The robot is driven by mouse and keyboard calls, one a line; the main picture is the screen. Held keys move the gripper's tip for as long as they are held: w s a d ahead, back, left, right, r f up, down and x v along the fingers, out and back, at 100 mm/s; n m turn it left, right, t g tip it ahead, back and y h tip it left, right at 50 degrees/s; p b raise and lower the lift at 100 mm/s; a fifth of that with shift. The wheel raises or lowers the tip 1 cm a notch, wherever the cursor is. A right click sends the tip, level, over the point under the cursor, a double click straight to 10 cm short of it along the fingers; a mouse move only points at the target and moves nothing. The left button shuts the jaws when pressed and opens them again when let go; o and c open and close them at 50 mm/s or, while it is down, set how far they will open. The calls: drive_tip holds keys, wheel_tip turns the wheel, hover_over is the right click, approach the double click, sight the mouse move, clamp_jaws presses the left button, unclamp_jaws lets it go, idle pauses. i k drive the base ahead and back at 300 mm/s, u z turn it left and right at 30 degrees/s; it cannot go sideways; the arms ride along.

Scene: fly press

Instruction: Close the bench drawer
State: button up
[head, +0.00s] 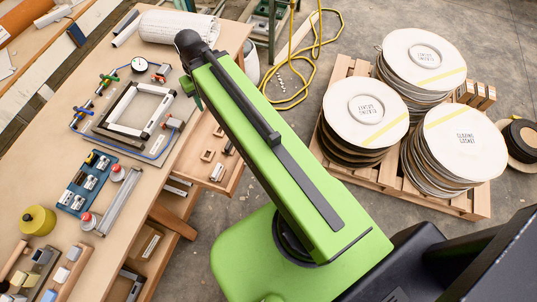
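The wooden bench (120,65) runs along the left side of the head view. A light wood bench drawer (229,181) stands pulled out from under its right edge. The drawer holds small wooden blocks and metal pieces. My green arm passes over the drawer's right side and hides part of it, including much of its front. My gripper is not visible. Only a small green and dark part shows below the dark joint at the arm's far end, beside the bench edge.
A frame fixture, a dial gauge (139,64), a blue tray (88,183) and a yellow round piece (38,220) lie on the bench. A pallet (338,73) with stacked discs stands right. A yellow hose (316,48) lies on the floor behind.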

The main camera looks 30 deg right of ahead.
sight(197, 162)
drive_tip(key=k, duration=0.8)
drive_tip(key=z, duration=0.2)
drive_tip(key=i, duration=1)
drive_tip(key=z, duration=0.2)
drive_tip(key=k, duration=0.6)
drive_tip(key=u, duration=2.5)
drive_tip(key=k, duration=1.2)
drive_tip(key=z, duration=0.15)
